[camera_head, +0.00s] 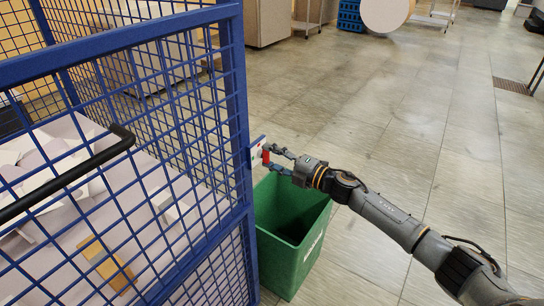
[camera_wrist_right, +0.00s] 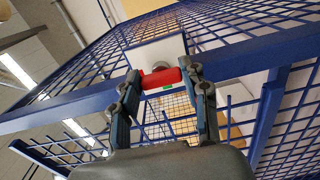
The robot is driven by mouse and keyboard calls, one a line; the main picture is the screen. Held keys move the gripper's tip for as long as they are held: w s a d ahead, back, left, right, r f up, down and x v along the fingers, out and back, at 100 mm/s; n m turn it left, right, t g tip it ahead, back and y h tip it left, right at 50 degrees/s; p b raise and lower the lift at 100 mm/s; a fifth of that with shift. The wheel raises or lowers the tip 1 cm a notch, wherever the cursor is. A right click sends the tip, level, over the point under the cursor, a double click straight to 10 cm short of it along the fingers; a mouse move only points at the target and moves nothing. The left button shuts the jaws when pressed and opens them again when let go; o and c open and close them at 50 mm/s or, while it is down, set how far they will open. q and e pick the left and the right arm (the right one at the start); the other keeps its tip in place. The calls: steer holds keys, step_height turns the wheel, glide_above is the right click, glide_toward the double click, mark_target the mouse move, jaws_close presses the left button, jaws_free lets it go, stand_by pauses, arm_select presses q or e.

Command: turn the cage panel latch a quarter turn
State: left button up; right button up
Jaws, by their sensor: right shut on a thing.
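The blue wire cage panel (camera_head: 236,100) stands at the left of the head view. Its latch has a red handle (camera_head: 266,157) on a light plate (camera_head: 257,152) at the panel's right edge. In the right wrist view the red handle (camera_wrist_right: 161,78) lies crosswise below the white plate (camera_wrist_right: 155,55). My right gripper (camera_head: 268,158) comes in from the right and is shut on the red handle. In the right wrist view its fingers (camera_wrist_right: 161,82) are at the handle's two ends. My left gripper is not in view.
A green bin (camera_head: 285,230) stands on the floor under my right gripper, close to the cage. A black bar (camera_head: 70,175) runs along the cage's near side. Pale sheets and a yellow-brown piece (camera_head: 105,262) lie inside. The tiled floor (camera_head: 400,130) to the right is open.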

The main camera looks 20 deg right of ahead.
steer(key=o, duration=1.1)
steer(key=shift+o, duration=0.2)
steer(key=v, duration=1.2)
steer(key=shift+d, duration=0.1)
